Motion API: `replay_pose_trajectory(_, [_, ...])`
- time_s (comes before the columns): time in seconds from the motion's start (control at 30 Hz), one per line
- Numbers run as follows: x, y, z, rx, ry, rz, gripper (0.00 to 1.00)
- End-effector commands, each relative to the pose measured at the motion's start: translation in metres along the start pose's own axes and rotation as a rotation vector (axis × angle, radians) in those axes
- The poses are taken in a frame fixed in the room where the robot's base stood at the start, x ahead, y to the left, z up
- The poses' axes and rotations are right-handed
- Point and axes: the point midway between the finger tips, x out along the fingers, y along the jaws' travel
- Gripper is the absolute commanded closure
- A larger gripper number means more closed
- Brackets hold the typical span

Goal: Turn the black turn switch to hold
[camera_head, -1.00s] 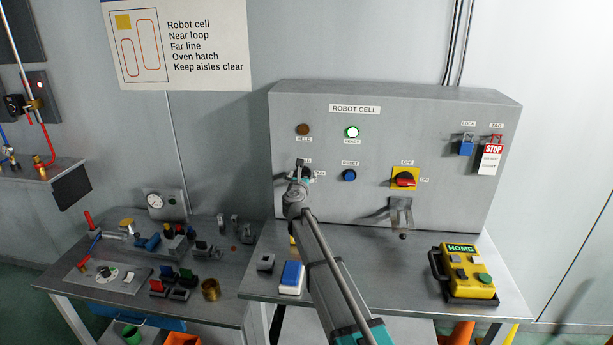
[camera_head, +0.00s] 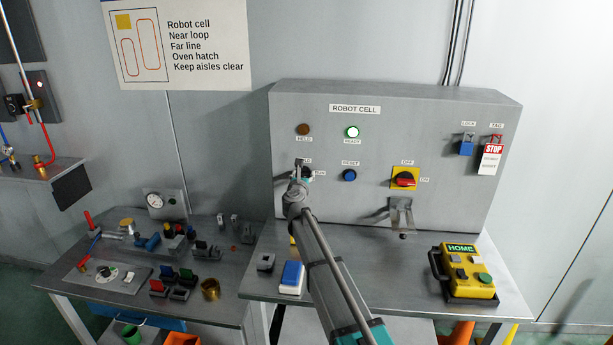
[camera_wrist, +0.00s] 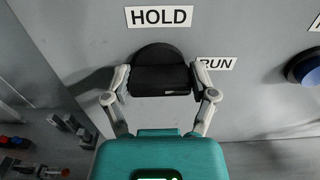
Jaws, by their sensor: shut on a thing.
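The black turn switch (camera_wrist: 160,78) is on the grey robot cell panel. In the wrist view a HOLD label (camera_wrist: 159,18) sits above it and a RUN label (camera_wrist: 215,63) to its right. My gripper (camera_wrist: 161,85) has one finger at each side of the switch's grip bar and is shut on it. The bar looks roughly level in this view; which label it points to I cannot tell. In the head view my gripper (camera_head: 299,172) covers much of the switch and its labels.
On the panel (camera_head: 440,125) a blue reset button (camera_head: 349,175) is right of the switch, then a red-and-yellow switch (camera_head: 404,180). The READY lamp (camera_head: 353,132) is lit; the HELD lamp (camera_head: 303,130) looks dull amber. A yellow pendant (camera_head: 468,272) lies on the bench.

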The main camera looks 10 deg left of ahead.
Motion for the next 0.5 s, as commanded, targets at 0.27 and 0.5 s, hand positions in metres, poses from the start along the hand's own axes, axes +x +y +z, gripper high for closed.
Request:
replay_pose_trajectory(0.27, [0.0004, -0.0001, -0.0001, -0.134, 0.000, -0.003, 0.73])
replay_pose_trajectory(0.5, [0.0006, 0.0010, -0.0002, -0.331, 0.000, -0.001, 0.73])
